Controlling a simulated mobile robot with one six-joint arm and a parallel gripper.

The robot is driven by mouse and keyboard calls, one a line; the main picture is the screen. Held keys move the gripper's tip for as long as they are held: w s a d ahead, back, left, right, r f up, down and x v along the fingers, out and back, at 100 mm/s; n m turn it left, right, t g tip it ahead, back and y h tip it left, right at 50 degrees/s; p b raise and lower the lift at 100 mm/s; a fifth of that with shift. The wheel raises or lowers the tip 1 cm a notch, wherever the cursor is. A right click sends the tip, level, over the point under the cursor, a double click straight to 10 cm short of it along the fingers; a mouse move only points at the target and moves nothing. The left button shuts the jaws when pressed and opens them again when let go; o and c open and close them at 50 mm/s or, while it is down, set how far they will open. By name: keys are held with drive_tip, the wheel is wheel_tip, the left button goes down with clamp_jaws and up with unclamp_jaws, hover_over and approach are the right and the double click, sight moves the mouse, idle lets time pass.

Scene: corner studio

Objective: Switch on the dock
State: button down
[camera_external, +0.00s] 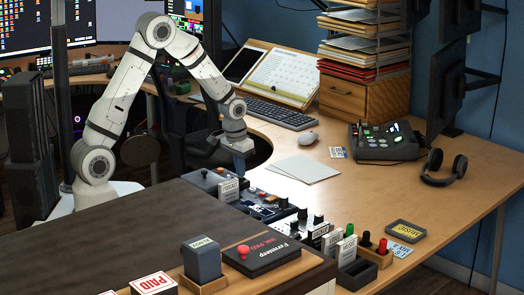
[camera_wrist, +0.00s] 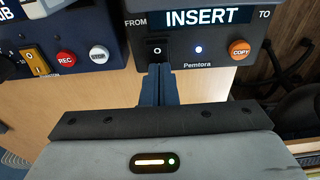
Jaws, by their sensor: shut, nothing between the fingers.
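The dock (camera_wrist: 225,60), a dark box marked Pemtora, is at the top of the wrist view. Its screen (camera_wrist: 200,17) reads INSERT between FROM and TO. Its front has a black rocker switch (camera_wrist: 157,49), a glowing bluish-white light (camera_wrist: 198,49) and an orange COPY button (camera_wrist: 239,49). My gripper (camera_wrist: 158,70) is shut and empty, its tips just below the rocker in the picture; I cannot tell whether they touch. In the external view my gripper (camera_external: 239,168) is low over the desk by the small dark devices, and the dock seems to be the leftmost one (camera_external: 208,183).
Left of the dock in the wrist view is a blue device (camera_wrist: 75,30) with a red REC button, a white button and an orange-framed switch. A chair (camera_wrist: 295,105) is at the right. White sheets (camera_external: 303,168) and a mouse (camera_external: 307,138) lie on the desk.

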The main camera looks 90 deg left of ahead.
drive_tip(key=shift+s+d, duration=0.55)
drive_tip(key=shift+r, duration=0.15)
drive_tip(key=shift+r, duration=0.3)
wheel_tip(320, 180, up, 13)
drive_tip(key=s+d+p, duration=0.1)
drive_tip(key=p, duration=0.1)
drive_tip(key=shift+d, duration=0.1)
